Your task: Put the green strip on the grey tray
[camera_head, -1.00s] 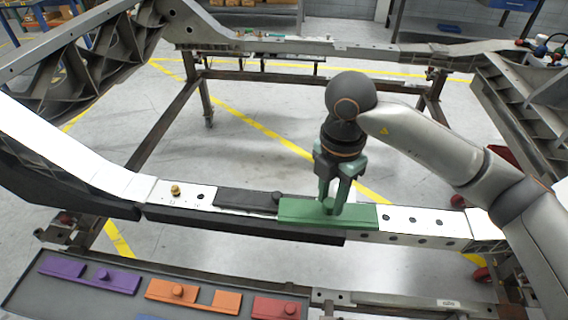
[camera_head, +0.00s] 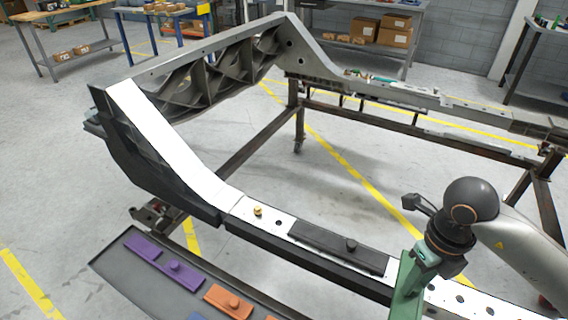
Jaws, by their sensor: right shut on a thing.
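The green strip (camera_head: 406,288) is in my right gripper (camera_head: 425,252), at the lower right. It runs toward the picture's bottom edge, in front of the chassis rail, and its near end is cut off. My right gripper is shut on it, and its fingers are hard to tell from the strip. The grey tray (camera_head: 112,262) is at the lower left, below the rail, and runs out of the bottom of the view. My left gripper is not in view.
Two purple strips (camera_head: 181,275) and an orange strip (camera_head: 228,300) lie on the tray, with other pieces partly cut off. A black strip (camera_head: 338,246) lies on the white rail (camera_head: 275,222) beside a brass knob (camera_head: 258,211). The tray's left end is bare.

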